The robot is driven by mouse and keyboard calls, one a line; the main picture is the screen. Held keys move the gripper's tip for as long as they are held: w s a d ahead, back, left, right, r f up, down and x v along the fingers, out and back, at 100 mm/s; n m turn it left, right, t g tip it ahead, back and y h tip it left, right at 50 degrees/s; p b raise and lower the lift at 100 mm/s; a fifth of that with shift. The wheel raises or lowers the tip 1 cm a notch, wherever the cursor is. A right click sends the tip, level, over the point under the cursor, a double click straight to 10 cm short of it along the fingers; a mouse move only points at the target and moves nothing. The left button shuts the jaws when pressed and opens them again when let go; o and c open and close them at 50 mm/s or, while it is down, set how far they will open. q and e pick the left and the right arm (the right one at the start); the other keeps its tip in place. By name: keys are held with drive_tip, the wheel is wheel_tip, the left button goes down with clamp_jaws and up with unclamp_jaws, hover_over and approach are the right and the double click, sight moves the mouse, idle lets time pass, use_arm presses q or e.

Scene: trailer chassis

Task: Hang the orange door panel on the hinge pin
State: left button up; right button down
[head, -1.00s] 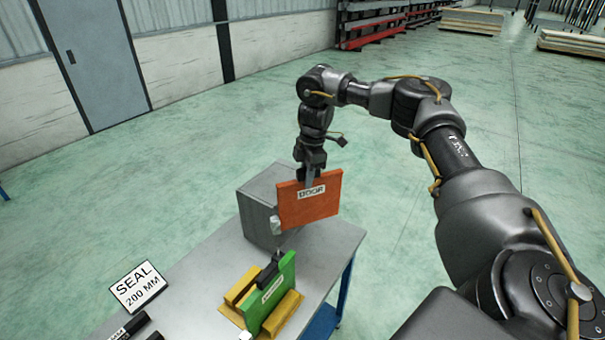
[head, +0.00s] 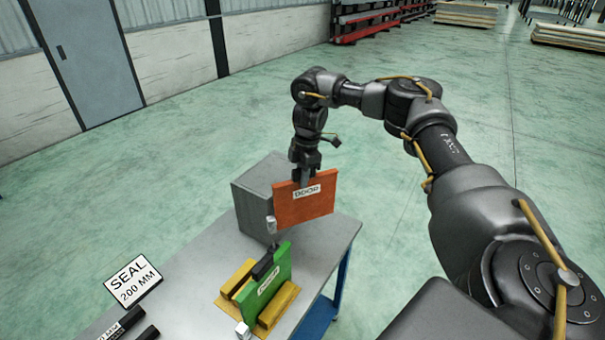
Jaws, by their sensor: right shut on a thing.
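The orange door panel (head: 305,206), labelled DOOR, hangs upright below my right gripper (head: 304,177). The gripper is shut on its top edge. A small light metal piece (head: 270,225) shows at the panel's left edge; I cannot tell whether it is the hinge part. The panel is in front of a grey block (head: 250,207) on the table and covers part of it. Whether panel and block touch is unclear. I cannot make out the hinge pin clearly. My left gripper is not in view.
A green panel (head: 268,286) stands between yellow blocks (head: 279,305) on the grey table (head: 190,290), with a black piece (head: 263,265) at its top. A SEAL 200 MM sign (head: 133,281) and black bars (head: 128,322) are at the left. Floor beyond the table is clear.

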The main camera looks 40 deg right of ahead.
wheel_tip(320, 180, down, 8)
drive_tip(key=b, duration=0.2)
drive_tip(key=shift+f, duration=0.15)
idle(0.8)
drive_tip(key=shift+w, duration=0.1)
drive_tip(key=c, duration=1.2)
unclamp_jaws()
drive_tip(key=shift+b, duration=0.3)
drive_tip(key=r, duration=0.7)
drive_tip(key=d+r, duration=0.1)
drive_tip(key=r, duration=0.2)
drive_tip(key=shift+s+d+r, duration=0.1)
drive_tip(key=shift+s+r, duration=0.15)
drive_tip(key=shift+r, duration=0.1)
